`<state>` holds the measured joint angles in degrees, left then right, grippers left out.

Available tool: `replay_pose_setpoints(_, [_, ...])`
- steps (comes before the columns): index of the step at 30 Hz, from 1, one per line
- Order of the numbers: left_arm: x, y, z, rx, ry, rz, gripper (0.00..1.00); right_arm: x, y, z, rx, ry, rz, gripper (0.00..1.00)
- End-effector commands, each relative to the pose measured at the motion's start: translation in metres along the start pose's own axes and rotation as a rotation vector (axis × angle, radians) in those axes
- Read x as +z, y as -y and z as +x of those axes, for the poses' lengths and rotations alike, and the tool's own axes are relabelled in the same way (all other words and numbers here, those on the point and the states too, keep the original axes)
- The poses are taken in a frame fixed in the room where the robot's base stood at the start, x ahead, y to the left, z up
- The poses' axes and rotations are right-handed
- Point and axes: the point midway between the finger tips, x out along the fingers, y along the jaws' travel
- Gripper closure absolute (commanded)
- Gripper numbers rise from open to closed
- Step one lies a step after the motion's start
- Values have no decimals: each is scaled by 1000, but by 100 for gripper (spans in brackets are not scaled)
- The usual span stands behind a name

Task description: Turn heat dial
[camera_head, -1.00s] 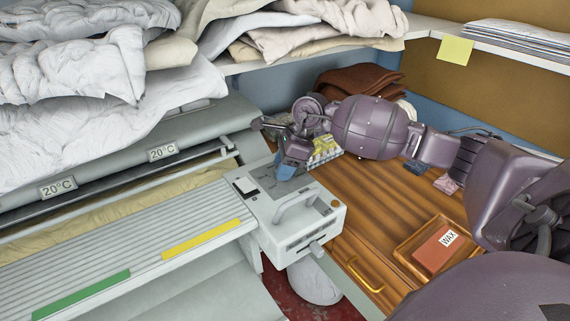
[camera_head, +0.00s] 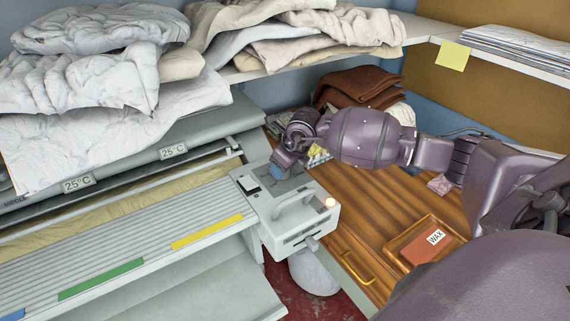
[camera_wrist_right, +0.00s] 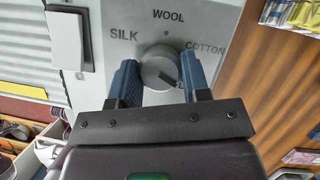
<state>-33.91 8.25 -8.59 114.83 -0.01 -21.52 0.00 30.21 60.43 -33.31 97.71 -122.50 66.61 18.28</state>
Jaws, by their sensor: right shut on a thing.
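The heat dial (camera_wrist_right: 160,66) is a round grey knob on the white control panel (camera_wrist_right: 215,22) of the ironer. The labels SILK, WOOL and COTTON run around it, and one more at lower right is mostly hidden by a finger. A dark mark on the knob points toward the lower right, past COTTON. My right gripper (camera_wrist_right: 158,82) is shut on the dial, one blue finger on each side. In the head view my right gripper (camera_head: 280,172) is at the control box (camera_head: 300,225) and hides the dial. My left gripper is not in view.
A white rocker switch (camera_wrist_right: 66,38) is left of the dial. A lamp (camera_head: 330,203) glows on the box, near a raised handle (camera_head: 292,211). Two displays read 25°C (camera_head: 77,184). A wax tray (camera_head: 424,246) is on the wooden top. Linen (camera_head: 95,90) is piled above the ironer.

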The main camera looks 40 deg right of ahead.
Motion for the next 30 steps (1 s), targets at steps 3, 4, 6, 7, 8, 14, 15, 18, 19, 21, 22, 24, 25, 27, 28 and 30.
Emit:
replay_pose_setpoints(3, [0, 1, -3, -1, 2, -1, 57, 0, 0, -1, -12, 0, 29, 80])
replay_pose_setpoints(4, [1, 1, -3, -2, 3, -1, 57, 0, 0, -1, -14, -1, 33, 80])
replay_pose_setpoints(6, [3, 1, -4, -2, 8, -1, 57, 0, 0, -1, -18, -1, 42, 80])
replay_pose_setpoints(7, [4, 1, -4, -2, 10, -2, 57, 0, 0, -1, -19, -1, 44, 80])
replay_pose_setpoints(8, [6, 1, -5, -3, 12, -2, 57, 0, 0, 0, -20, -1, 47, 80])
replay_pose_setpoints(14, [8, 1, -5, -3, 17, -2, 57, 0, 0, 0, -22, -1, 50, 80])
replay_pose_setpoints(15, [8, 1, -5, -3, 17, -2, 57, 0, 0, 0, -22, -1, 50, 80])
replay_pose_setpoints(18, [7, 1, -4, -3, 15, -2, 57, 0, 0, 0, -22, -1, 50, 81])
replay_pose_setpoints(19, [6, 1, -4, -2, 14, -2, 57, 0, 0, 0, -22, -1, 50, 81])
replay_pose_setpoints(21, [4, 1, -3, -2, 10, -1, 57, 0, 0, 0, -21, -1, 49, 49])
replay_pose_setpoints(22, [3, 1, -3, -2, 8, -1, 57, 0, 0, 0, -21, -1, 49, 45])
replay_pose_setpoints(24, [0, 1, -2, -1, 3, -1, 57, 0, 0, 0, -21, -1, 49, 34])
replay_pose_setpoints(25, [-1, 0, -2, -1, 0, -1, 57, 0, 0, 0, -21, -1, 49, 31])
replay_pose_setpoints(27, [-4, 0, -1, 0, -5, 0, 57, 0, 0, 0, -21, -1, 49, 31])
replay_pose_setpoints(28, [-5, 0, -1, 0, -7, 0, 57, 0, 0, 0, -21, -1, 49, 31])
replay_pose_setpoints(30, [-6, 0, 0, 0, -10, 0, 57, 0, 0, 0, -21, -1, 49, 31])
